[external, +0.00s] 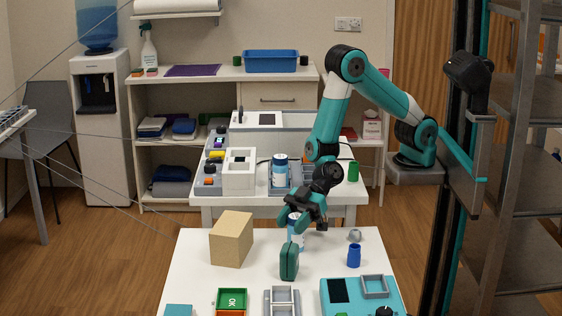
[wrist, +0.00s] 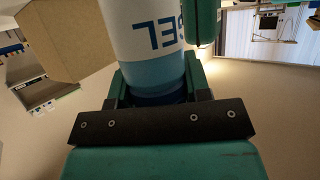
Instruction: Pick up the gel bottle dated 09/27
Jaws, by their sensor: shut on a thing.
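A white and blue gel bottle (wrist: 155,35) stands between the green fingers of my gripper (wrist: 158,88) in the wrist view. Its GEL lettering appears upside down there, and no date can be read. In the external view my gripper (external: 308,212) is shut on this bottle (external: 296,241) over the front white table (external: 190,262) and partly hides it. I cannot tell whether its base touches the table. A second white and blue bottle (external: 280,174) stands on the back table, away from my gripper.
A cardboard box (external: 230,240) stands left of the held bottle. A dark green object (external: 289,263) stands close in front of it. A small blue bottle (external: 354,256) and a grey piece (external: 354,236) are to the right. A teal device (external: 350,299) and trays line the front.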

